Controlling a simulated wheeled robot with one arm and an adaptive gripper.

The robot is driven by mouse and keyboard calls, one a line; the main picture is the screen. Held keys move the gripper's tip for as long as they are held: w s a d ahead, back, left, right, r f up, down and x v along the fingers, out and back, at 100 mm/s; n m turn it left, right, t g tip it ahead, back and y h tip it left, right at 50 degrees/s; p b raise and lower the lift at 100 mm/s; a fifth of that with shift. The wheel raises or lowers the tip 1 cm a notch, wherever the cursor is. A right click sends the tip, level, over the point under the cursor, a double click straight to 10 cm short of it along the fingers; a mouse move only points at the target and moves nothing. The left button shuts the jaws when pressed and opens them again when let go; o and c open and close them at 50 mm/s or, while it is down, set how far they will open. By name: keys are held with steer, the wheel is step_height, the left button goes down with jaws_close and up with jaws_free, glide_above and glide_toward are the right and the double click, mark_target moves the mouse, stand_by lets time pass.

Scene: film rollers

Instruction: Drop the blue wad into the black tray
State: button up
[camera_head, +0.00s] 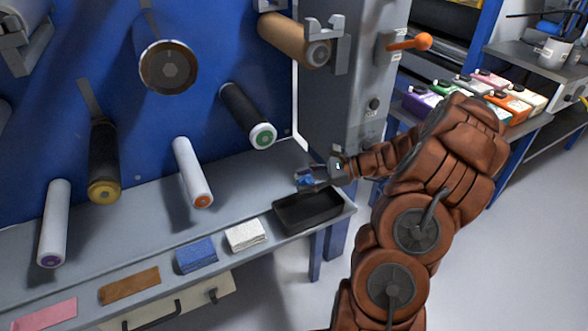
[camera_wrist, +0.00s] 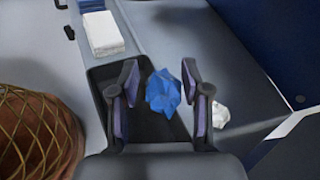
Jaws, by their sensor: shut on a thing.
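The blue wad (camera_wrist: 163,92) is a crumpled lump between the two fingers of my gripper (camera_wrist: 160,88) in the wrist view. In the head view the blue wad (camera_head: 306,180) shows at the tip of my gripper (camera_head: 312,178). My gripper is shut on it and holds it above the far edge area of the black tray. The black tray (camera_head: 308,212) is shallow and rectangular, at the right end of the grey ledge. In the wrist view the black tray (camera_wrist: 103,76) is partly hidden behind my fingers.
A white crumpled piece (camera_wrist: 221,113) lies beside the tray in the wrist view. A white cloth stack (camera_head: 246,235), a blue cloth stack (camera_head: 196,255), a brown pad (camera_head: 129,286) and a pink pad (camera_head: 45,314) line the ledge. Several rollers stick out from the blue panel behind.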

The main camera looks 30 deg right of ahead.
steer(key=shift+w+a+f+b, duration=0.1)
steer(key=shift+f+b, duration=0.5)
steer(key=shift+f, duration=0.2)
step_height(320, 180, down, 4)
steer(key=b, duration=0.3)
steer(key=shift+f+b, duration=0.25)
steer(key=shift+b, duration=0.1)
steer(key=o, duration=0.9)
steer(key=shift+o, duration=0.2)
steer(key=shift+r, duration=0.1)
steer(key=v, duration=1.2)
